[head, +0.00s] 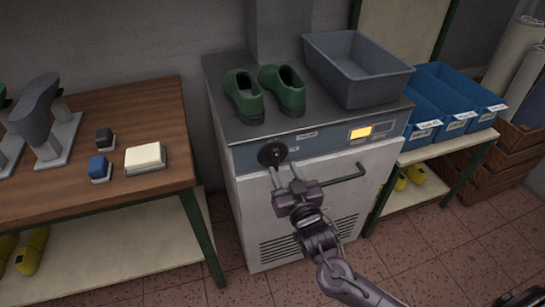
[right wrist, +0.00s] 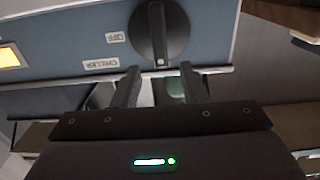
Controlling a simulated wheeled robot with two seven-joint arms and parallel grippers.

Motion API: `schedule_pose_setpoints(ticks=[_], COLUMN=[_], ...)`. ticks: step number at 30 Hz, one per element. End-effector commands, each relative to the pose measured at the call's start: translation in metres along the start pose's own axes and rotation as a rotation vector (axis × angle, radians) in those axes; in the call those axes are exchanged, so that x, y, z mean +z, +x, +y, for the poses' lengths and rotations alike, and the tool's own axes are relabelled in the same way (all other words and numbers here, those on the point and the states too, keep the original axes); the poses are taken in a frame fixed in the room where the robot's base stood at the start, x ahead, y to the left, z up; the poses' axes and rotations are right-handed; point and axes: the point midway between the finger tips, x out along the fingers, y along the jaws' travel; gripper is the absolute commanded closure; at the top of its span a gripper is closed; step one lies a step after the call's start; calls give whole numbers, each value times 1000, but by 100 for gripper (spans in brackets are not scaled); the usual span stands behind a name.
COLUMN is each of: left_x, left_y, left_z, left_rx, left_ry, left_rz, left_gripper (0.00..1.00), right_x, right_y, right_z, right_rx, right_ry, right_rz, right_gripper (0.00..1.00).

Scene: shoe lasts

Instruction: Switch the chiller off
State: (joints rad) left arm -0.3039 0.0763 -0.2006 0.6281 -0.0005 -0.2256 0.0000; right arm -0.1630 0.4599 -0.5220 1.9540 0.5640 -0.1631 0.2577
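The chiller (head: 300,205) is a white cabinet with a blue-grey control panel and a dark top. Its round black knob (head: 271,153) sits at the panel's left; it also fills the top of the right wrist view (right wrist: 160,28). The knob's pale mark is at its lower edge in that upside-down view, not toward the OFF label (right wrist: 116,37) beside it. A CHILLER label (right wrist: 101,62) is nearby. The display (head: 360,132) glows orange. My right gripper (head: 286,174) is open and empty, its fingers just short of the knob, with no clear contact. My left gripper is not in view.
Green shoes (head: 284,88) and a grey bin (head: 358,72) stand on the chiller. A dark bar handle (head: 345,173) sticks out below the panel, right of my gripper. A wooden table (head: 90,185) stands left; blue bins (head: 450,100) stand right.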

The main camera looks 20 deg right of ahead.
Motion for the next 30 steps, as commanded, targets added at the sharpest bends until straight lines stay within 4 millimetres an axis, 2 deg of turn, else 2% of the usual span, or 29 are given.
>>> schedule_pose_setpoints(ticks=[3, 9, 13, 21, 30], left_x=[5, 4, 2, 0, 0], left_y=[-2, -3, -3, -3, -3], left_z=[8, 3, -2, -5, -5], left_rx=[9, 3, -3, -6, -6], left_ry=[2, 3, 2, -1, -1], left_rz=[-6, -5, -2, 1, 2], left_gripper=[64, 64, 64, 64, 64], right_x=[-2, -1, 0, 0, 0], right_y=[22, 48, 54, 55, 55], right_z=[0, 0, 0, 0, 0], right_rx=[1, 1, 0, 0, 0], right_ry=[-2, -1, -1, -1, -1], right_rz=[4, 2, 0, -1, -1], right_gripper=[61, 61, 61, 62, 100])
